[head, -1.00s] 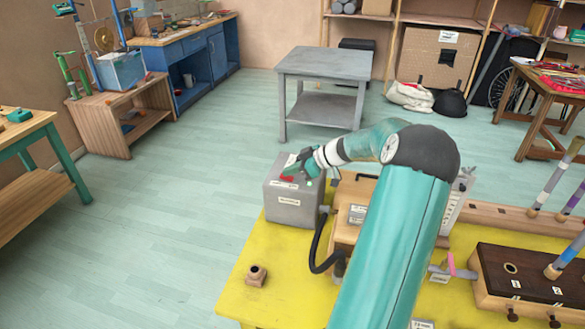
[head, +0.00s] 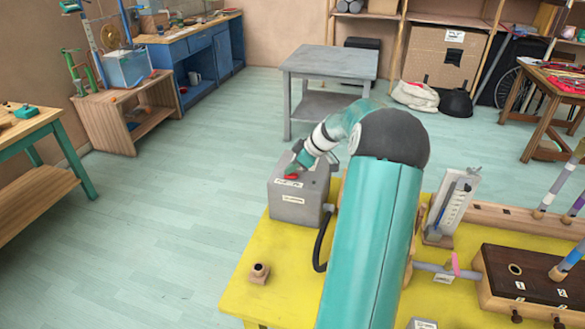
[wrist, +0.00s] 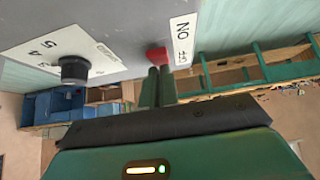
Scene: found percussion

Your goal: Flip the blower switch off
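The blower is a grey box (head: 299,205) at the left corner of the yellow table in the head view. Its red switch (head: 291,177) shows on top and also in the wrist view (wrist: 156,54), beside a white OFF/ON label (wrist: 183,40). The switch's red part lies nearer the OFF word, but I cannot tell its setting. My gripper (head: 298,168) is over the box top. In the wrist view its two fingers (wrist: 158,72) are together, empty, with tips right at the switch. I cannot tell whether they touch it.
A black dial knob (wrist: 74,70) on a numbered plate sits beside the switch. A black hose (head: 320,245) leaves the box. A small brown block (head: 260,272) stands on the yellow table (head: 235,295). A white gauge stand (head: 453,205) and a wooden chest (head: 535,280) are to the right.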

